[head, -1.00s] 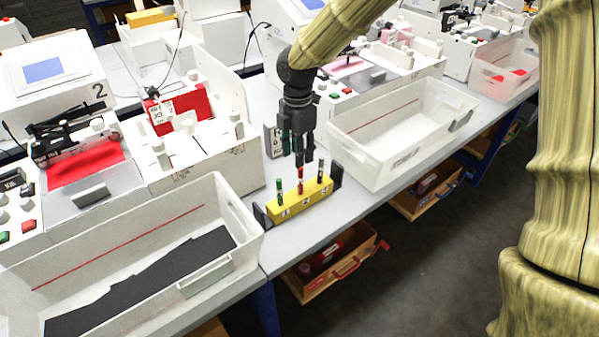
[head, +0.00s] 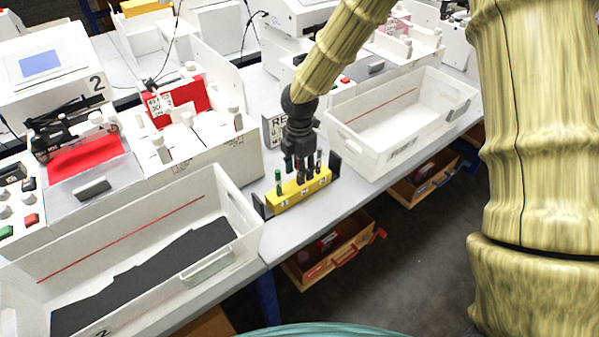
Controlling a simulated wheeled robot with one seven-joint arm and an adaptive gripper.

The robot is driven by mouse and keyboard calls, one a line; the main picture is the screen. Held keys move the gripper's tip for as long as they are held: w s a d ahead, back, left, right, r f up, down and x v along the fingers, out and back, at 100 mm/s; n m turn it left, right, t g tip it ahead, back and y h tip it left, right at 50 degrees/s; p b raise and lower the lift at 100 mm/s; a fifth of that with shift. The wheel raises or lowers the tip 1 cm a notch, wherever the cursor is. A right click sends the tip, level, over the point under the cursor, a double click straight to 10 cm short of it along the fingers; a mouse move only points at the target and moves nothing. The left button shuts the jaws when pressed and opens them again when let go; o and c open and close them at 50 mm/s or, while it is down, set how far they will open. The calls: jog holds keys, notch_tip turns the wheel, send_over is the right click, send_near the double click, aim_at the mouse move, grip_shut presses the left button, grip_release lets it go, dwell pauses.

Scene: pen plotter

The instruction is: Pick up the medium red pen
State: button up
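A yellow pen holder (head: 284,201) with numbered slots stands on the table between black end plates. A green pen (head: 278,183) stands upright in its left slot. A dark pen (head: 319,160) stands in the right slot. The red pen seen earlier in the middle slot is hidden now behind my gripper's fingers. My gripper (head: 303,178) points down at the middle slot, with its fingers low around the place of the red pen. I cannot tell whether the fingers touch or hold it.
An empty white bin (head: 405,112) stands to the right of the holder. Another white bin (head: 225,262) with dark sheet inside is at the left front. A sign (head: 275,129) stands behind my gripper. Plotter machines (head: 205,150) fill the back. Wooden drawers (head: 330,255) are below the table.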

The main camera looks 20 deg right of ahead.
jog(key=shift+f, duration=0.35)
grip_shut()
jog(key=shift+r, duration=0.15)
